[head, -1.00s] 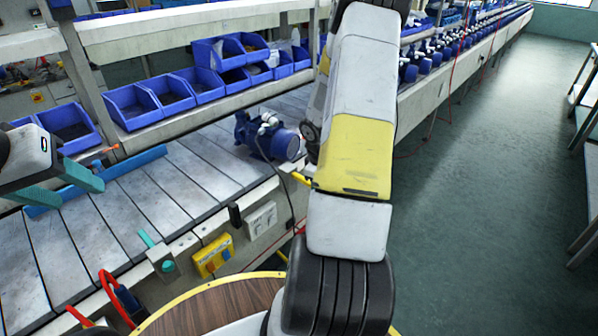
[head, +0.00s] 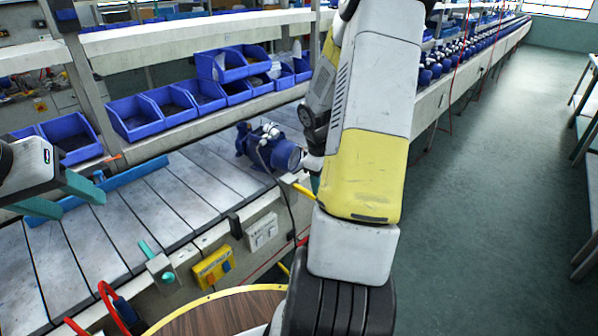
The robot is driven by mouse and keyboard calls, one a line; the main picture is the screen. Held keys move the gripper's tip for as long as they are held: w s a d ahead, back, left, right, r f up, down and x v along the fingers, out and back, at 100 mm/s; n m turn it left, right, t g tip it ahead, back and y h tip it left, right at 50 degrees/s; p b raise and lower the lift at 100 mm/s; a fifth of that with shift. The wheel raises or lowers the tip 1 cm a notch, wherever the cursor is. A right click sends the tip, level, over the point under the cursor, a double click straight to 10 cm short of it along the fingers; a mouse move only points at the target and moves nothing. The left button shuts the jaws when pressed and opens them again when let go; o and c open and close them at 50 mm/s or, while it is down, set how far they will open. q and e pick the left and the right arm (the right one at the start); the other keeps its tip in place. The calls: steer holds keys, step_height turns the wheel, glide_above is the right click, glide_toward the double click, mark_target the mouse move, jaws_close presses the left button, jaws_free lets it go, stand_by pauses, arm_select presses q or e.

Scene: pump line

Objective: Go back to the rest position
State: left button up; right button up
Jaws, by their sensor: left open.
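My left gripper (head: 72,197) is at the left edge of the head view, above the near-left end of the conveyor. Its two teal fingers are apart with nothing between them. My right arm (head: 362,170) rises through the middle of the view, and its gripper is hidden or out of view. A blue pump (head: 268,148) stands on the conveyor (head: 150,205), just left of my right arm. Whether my right arm touches it cannot be told.
Blue bins (head: 135,117) line the shelf behind the conveyor. A yellow switch box (head: 213,266) and a white socket box (head: 262,231) sit on the conveyor's front edge. A round wooden top (head: 225,312) is at the bottom. More blue pumps (head: 470,50) stand far back. The green floor (head: 490,190) at right is clear.

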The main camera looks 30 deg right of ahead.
steer(key=s+a+r+m+t, duration=0.1)
steer(key=a+r+m, duration=0.1)
steer(key=a+r, duration=0.65)
steer(key=s+a+r+m+t+y, duration=0.4)
steer(key=s+a+r, duration=1.1)
steer(key=r, duration=0.1)
steer(key=shift+s+a+r, duration=0.25)
steer(key=shift+s+r, duration=0.1)
steer(key=shift+s, duration=0.05)
steer(key=shift+c, duration=0.4)
